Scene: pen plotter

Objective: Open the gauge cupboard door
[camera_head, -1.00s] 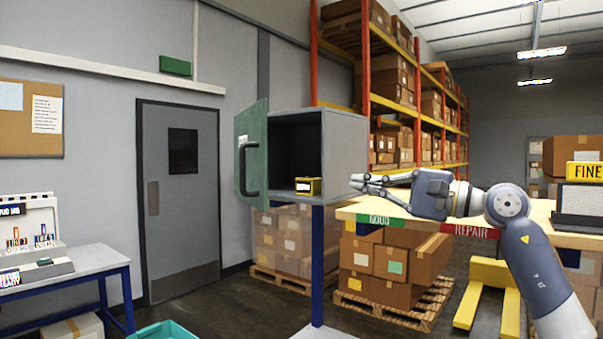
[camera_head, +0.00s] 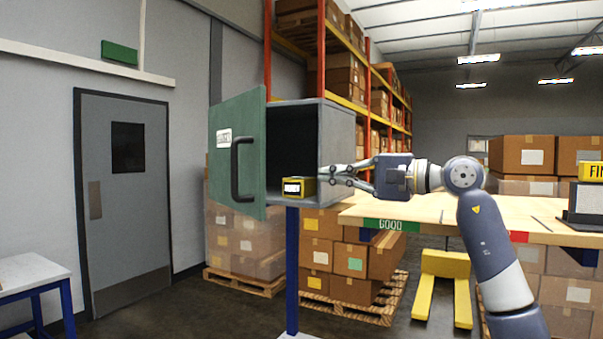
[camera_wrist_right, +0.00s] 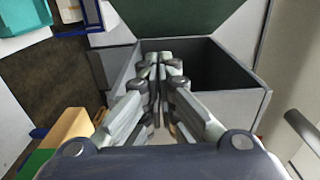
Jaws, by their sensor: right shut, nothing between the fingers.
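The gauge cupboard (camera_head: 338,130) is a grey box on a blue post. Its green door (camera_head: 255,150) stands partly open at the left of the opening, with its outer face, black handle (camera_head: 235,170) and white label towards me. A yellow box (camera_head: 305,188) sits at the front of the dark interior. My right gripper (camera_head: 326,175) is shut and empty. It overlaps the cupboard's right wall, apart from the handle. In the right wrist view my fingertips (camera_wrist_right: 160,62) lie across the cupboard opening (camera_wrist_right: 205,65), with a green panel beyond. My left gripper is out of view.
A wooden bench (camera_head: 450,212) with a green GOOD label lies under my right arm. Cartons (camera_head: 345,262) on pallets stand below and behind. A white table (camera_head: 30,272) is at the lower left. Floor is clear in front of the grey room door (camera_head: 125,190).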

